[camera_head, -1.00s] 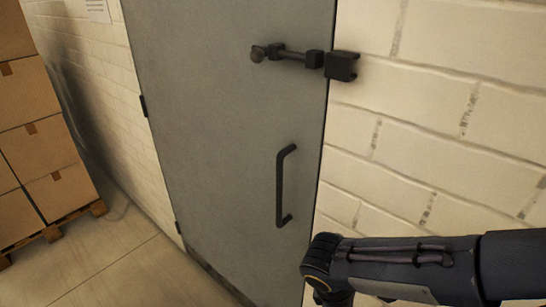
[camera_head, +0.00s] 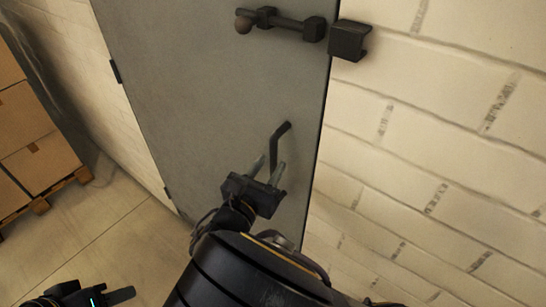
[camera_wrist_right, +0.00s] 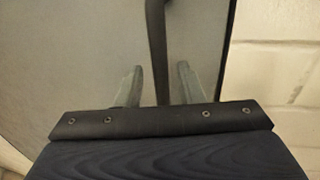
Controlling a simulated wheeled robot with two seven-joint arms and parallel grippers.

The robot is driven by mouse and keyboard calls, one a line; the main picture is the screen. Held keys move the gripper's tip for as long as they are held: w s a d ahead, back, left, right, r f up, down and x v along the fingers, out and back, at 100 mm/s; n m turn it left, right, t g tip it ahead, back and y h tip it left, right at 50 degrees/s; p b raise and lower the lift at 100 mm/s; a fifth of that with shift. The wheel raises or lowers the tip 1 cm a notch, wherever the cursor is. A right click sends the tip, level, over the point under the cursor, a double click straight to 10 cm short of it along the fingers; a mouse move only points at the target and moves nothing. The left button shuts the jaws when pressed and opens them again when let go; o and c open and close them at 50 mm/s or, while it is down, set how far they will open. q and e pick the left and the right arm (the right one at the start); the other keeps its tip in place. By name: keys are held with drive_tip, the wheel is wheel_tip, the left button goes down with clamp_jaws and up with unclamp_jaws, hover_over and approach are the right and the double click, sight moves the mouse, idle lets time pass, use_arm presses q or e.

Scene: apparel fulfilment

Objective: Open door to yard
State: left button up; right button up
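The grey metal door (camera_head: 190,90) looks shut in its white brick wall. Its dark bar handle (camera_head: 279,142) is partly hidden by my right gripper (camera_head: 268,166). The right gripper is open, with its two fingers on either side of the handle. In the right wrist view the handle (camera_wrist_right: 157,45) runs between the fingertips (camera_wrist_right: 160,72), with gaps visible beside it. The sliding bolt (camera_head: 284,21) sits higher on the door, beside its catch (camera_head: 349,41) on the wall; no rod shows in the gap between them. My left gripper (camera_head: 98,295) is low at the left, partly cut off, away from the door.
Stacked cardboard boxes (camera_head: 35,150) on a wooden pallet (camera_head: 45,202) stand at the far left. The concrete floor (camera_head: 115,225) between the pallet and the door is clear. Brick wall (camera_head: 430,150) borders the door on the right.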

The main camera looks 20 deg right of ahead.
drive_tip(key=shift+x, duration=1.4)
clamp_jaws()
